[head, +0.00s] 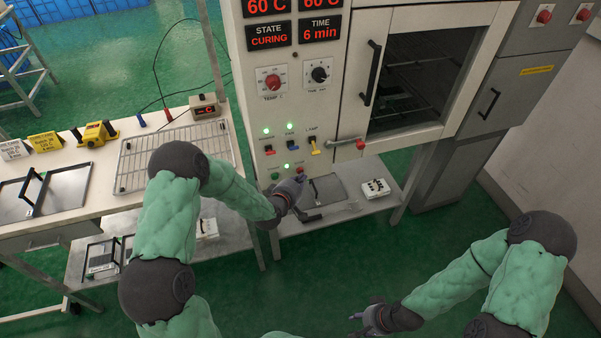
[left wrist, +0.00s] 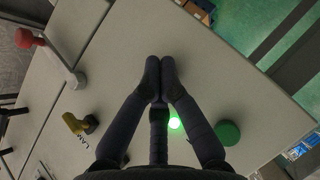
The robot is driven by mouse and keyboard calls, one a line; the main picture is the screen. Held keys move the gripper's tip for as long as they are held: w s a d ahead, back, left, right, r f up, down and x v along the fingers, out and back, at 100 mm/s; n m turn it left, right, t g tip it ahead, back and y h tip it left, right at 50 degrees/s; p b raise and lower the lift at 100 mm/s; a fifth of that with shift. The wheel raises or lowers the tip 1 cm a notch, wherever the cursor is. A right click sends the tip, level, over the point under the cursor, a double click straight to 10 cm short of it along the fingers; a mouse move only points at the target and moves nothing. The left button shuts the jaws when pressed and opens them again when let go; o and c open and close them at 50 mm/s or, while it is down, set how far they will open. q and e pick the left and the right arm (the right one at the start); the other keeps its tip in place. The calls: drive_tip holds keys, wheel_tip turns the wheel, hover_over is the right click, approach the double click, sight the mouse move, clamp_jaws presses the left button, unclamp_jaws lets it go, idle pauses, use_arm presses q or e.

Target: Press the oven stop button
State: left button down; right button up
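The oven (head: 345,60) has a white control panel whose display reads STATE CURING and TIME 6 min. Low on the panel, the red stop button (head: 299,168) shows just above my left gripper (head: 301,182). A green button (head: 275,176) is left of it, with a lit green lamp (head: 289,166) between them. In the left wrist view the gripper's fingertips (left wrist: 160,65) are together and empty, in front of the panel. The green button (left wrist: 228,132) shows there, but the stop button is hidden, probably behind the fingers. Contact cannot be told. My right gripper (head: 363,310) is open and empty, low and away from the oven.
Above the buttons are coloured switches, including a yellow one (head: 314,145), and a metal door latch with a red knob (head: 360,144). A low shelf (head: 380,163) with a white box lies below. A workbench (head: 80,180) with trays stands at left.

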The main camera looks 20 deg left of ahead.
use_arm(q)
drive_tip(key=shift+w+a, duration=0.25)
drive_tip(key=shift+w, duration=0.15)
idle(0.8)
drive_tip(key=shift+s+d, duration=0.1)
drive_tip(key=shift+s, duration=0.05)
drive_tip(key=shift+s+d, duration=0.35)
drive_tip(key=shift+s, duration=0.25)
drive_tip(key=shift+d, duration=0.1)
drive_tip(key=shift+s+d, duration=0.45)
drive_tip(key=shift+s, duration=0.25)
drive_tip(key=shift+s+d, duration=0.4)
drive_tip(key=shift+s, duration=0.25)
drive_tip(key=shift+s+d, duration=0.45)
drive_tip(key=shift+s, duration=0.25)
drive_tip(key=s+d+f+m+g+h, duration=0.1)
drive_tip(key=s+d+f+m+g, duration=0.2)
drive_tip(key=s+f, duration=0.35)
drive_tip(key=s+d+f+m+g, duration=0.1)
drive_tip(key=s+f+m+g, duration=0.1)
drive_tip(key=s+f+g, duration=0.35)
drive_tip(key=s+d+f+m+g, duration=0.1)
drive_tip(key=s+f+m+g, duration=0.1)
drive_tip(key=s, duration=0.6)
drive_tip(key=s+d+f+m+g+h, duration=0.1)
drive_tip(key=s+d+f+m+g, duration=0.1)
drive_tip(key=s+f, duration=0.3)
drive_tip(key=s+m+g, duration=0.1)
drive_tip(key=s, duration=0.3)
